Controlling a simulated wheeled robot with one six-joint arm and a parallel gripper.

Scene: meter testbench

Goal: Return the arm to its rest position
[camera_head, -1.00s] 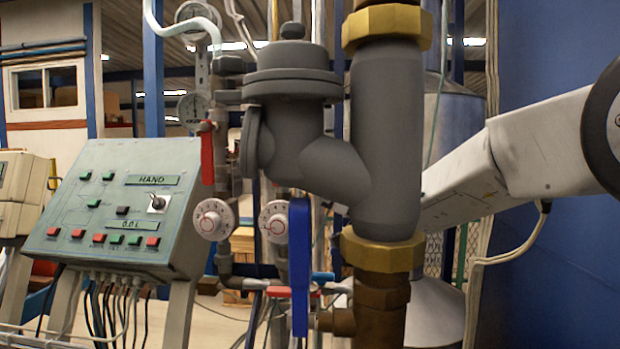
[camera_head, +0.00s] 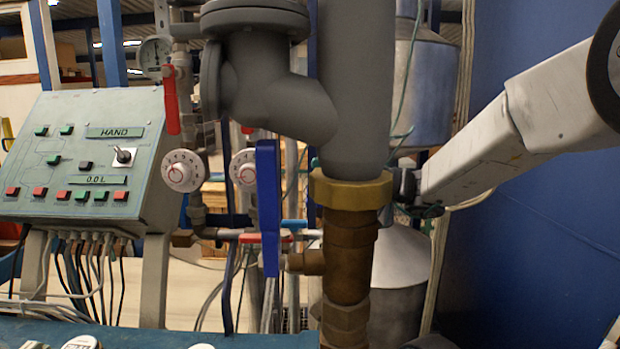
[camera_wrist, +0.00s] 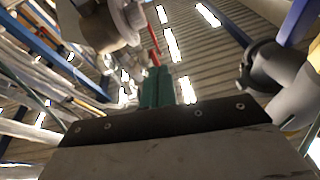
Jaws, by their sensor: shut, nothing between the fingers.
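My arm (camera_head: 520,125) comes in from the right in the head view and runs down to the left, behind the thick grey pipe (camera_head: 355,85). Its dark wrist end shows just right of the brass collar (camera_head: 350,190). My gripper's fingers are hidden in the head view. In the wrist view my gripper (camera_wrist: 157,80) shows as teal fingers side by side, shut and empty. They point up toward the ceiling, with a red lever (camera_wrist: 154,53) seen beyond the tips.
A control panel (camera_head: 85,150) with buttons stands at the left. A blue lever (camera_head: 268,205), a red lever (camera_head: 172,100) and two white dials hang by the pipes. A blue wall (camera_head: 540,230) lies at the right. In the wrist view, grey pipework (camera_wrist: 290,95) is at the right.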

